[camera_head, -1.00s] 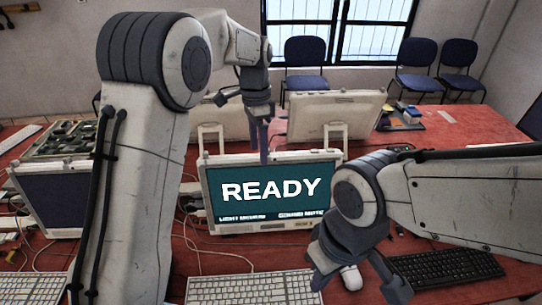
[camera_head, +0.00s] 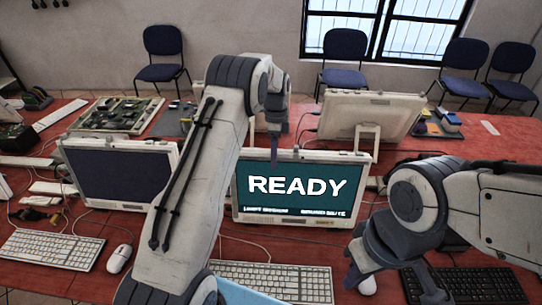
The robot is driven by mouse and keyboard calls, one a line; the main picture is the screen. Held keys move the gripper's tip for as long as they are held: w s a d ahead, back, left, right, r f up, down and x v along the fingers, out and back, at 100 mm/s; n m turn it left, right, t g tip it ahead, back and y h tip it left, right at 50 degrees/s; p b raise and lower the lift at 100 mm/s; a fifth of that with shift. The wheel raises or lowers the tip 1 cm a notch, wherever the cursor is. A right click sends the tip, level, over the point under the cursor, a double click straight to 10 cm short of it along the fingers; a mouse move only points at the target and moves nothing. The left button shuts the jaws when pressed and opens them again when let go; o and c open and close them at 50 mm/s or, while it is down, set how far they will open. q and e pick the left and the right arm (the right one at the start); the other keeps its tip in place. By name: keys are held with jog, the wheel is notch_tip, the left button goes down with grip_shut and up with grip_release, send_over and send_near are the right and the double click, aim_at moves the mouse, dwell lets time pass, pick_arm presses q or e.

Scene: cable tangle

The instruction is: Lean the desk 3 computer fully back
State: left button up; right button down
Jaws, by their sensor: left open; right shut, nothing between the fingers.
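A computer with a lit screen reading READY (camera_head: 297,186) stands upright on the red table in the middle, with a pale frame and a handle at its top right. No desk number is readable. My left gripper (camera_head: 276,140) is open, pointing down at the top edge of this computer, left of its middle. I cannot tell whether it touches the edge. My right gripper (camera_head: 394,270) is shut and empty, low in front of the computer's right side, over the table. A dark-screened computer (camera_head: 117,172) stands to the left, partly behind my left arm.
White keyboards (camera_head: 275,281) (camera_head: 52,248), a black keyboard (camera_head: 470,286) and a white mouse (camera_head: 119,258) lie in front. Another computer (camera_head: 372,113) faces away behind. Circuit boards (camera_head: 120,115) lie at back left. Loose cables cross the red table (camera_head: 85,288).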

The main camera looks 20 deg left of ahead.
pick_arm(q)
jog(key=shift+x, duration=1.2)
grip_shut()
dwell(0.6)
